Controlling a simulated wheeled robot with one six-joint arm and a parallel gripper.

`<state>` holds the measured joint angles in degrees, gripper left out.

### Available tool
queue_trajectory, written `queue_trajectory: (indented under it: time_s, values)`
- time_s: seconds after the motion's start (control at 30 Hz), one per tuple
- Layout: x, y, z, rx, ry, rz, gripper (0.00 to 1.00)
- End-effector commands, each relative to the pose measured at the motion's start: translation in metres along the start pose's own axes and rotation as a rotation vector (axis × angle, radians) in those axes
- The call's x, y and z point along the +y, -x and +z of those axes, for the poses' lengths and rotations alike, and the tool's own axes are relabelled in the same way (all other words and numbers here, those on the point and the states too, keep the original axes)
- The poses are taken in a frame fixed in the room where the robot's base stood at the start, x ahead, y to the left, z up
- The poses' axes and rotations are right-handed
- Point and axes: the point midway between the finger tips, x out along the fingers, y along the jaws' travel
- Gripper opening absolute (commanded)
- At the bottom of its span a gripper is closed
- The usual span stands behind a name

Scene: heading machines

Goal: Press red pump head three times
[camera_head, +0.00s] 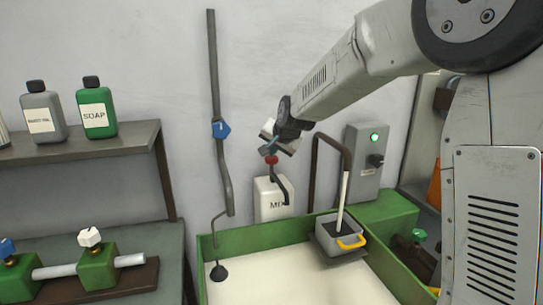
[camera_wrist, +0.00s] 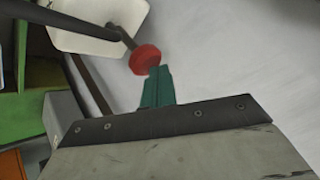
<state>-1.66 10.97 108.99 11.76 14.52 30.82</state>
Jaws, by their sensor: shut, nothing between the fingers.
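A dark bent spout runs down from the pump head in front of the container. In the wrist view the red pump head (camera_wrist: 145,59) is a round red disc on a dark stem, with part of the white container (camera_wrist: 75,38) at upper left. My gripper (camera_head: 271,147) is just above the pump head, its teal fingers shut and empty. In the wrist view the fingertips (camera_wrist: 158,73) are at the disc's edge; I cannot tell whether they touch it.
A green basin (camera_head: 228,246) with a pale surface lies in front, holding a grey bucket (camera_head: 331,240) with a yellow handle. A dark pipe with a blue valve (camera_head: 221,128) is left of the container. A control box (camera_head: 365,165) is at right. A shelf (camera_head: 100,139) with bottles is left.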

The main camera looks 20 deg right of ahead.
Motion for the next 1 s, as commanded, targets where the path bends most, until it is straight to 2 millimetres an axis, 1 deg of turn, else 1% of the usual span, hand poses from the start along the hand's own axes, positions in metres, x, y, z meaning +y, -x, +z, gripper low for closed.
queue_trajectory:
  time_s: [1.0]
  values:
    - [0.0072,-0.0092,0.0075,-0.003,0.000,0.003,0.00]
